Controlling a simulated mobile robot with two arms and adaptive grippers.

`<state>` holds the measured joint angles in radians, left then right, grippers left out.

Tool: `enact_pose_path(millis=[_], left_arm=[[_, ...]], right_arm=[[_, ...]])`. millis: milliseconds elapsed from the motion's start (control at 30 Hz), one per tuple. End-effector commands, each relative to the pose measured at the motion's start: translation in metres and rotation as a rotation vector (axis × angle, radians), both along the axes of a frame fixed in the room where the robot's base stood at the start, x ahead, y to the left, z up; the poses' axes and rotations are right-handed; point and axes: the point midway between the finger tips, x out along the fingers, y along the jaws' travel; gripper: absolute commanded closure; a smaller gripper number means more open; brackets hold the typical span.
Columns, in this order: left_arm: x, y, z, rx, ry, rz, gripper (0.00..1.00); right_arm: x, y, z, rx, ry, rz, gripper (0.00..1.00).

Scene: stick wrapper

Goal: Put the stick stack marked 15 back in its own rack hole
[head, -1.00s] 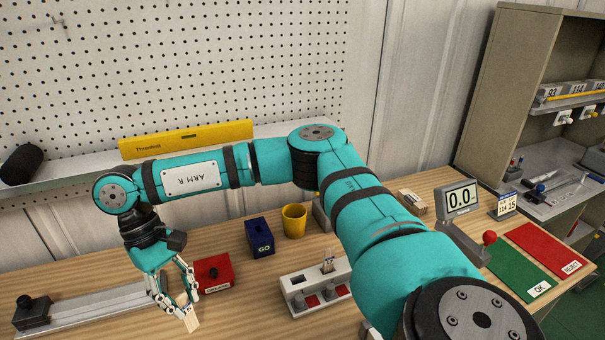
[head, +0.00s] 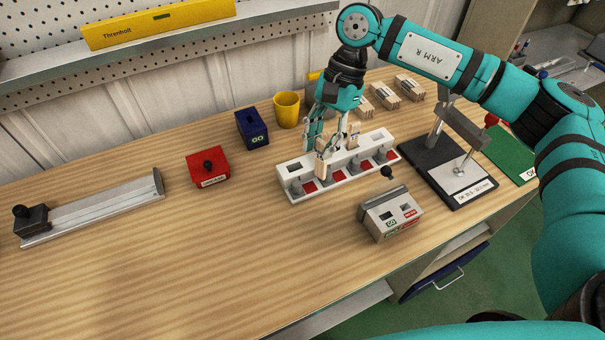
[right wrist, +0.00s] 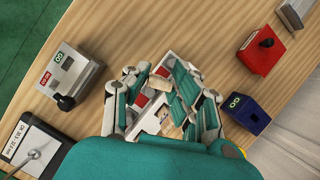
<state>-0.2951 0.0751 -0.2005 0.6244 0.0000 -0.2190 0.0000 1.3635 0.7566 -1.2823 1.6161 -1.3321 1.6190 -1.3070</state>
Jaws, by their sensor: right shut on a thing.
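My right gripper (head: 326,145) is shut on a small pale wooden stick stack (head: 323,167). It holds the stack, roughly upright, at the white rack (head: 284,188), over its left-middle part. I cannot tell whether the stack's lower end is in a hole or in front of it. No number is readable on it. Another stick stack (head: 354,137) stands in the rack just right of the gripper. The rack has red pads and grey knobs along its front, and an open hole at its left end. The right wrist view shows the fingers closed in above the rack (right wrist: 146,118). My left gripper is not in view.
A grey GO box (head: 390,214) stands close in front of the rack, and a gauge stand (head: 450,165) to its right. A yellow cup (head: 287,108), blue GO box (head: 252,128) and red box (head: 208,167) stand left. Several stick bundles (head: 410,87) lie behind. The front-left table is clear.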

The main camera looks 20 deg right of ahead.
Motion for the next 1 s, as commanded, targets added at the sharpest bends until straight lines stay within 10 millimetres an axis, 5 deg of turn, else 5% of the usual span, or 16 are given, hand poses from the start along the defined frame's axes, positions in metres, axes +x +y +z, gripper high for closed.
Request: enact_pose_path(millis=[600, 800, 1000], left_arm=[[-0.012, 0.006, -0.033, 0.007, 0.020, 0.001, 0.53], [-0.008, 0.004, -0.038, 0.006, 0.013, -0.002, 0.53], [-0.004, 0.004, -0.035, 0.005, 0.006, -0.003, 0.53]], right_arm=[[0.049, 0.041, 0.026, 0.004, -0.006, -1.494, 0.92], [0.059, 0.045, 0.037, 0.000, -0.004, -1.837, 0.92], [0.063, 0.044, 0.032, -0.008, -0.001, -1.972, 0.92]])
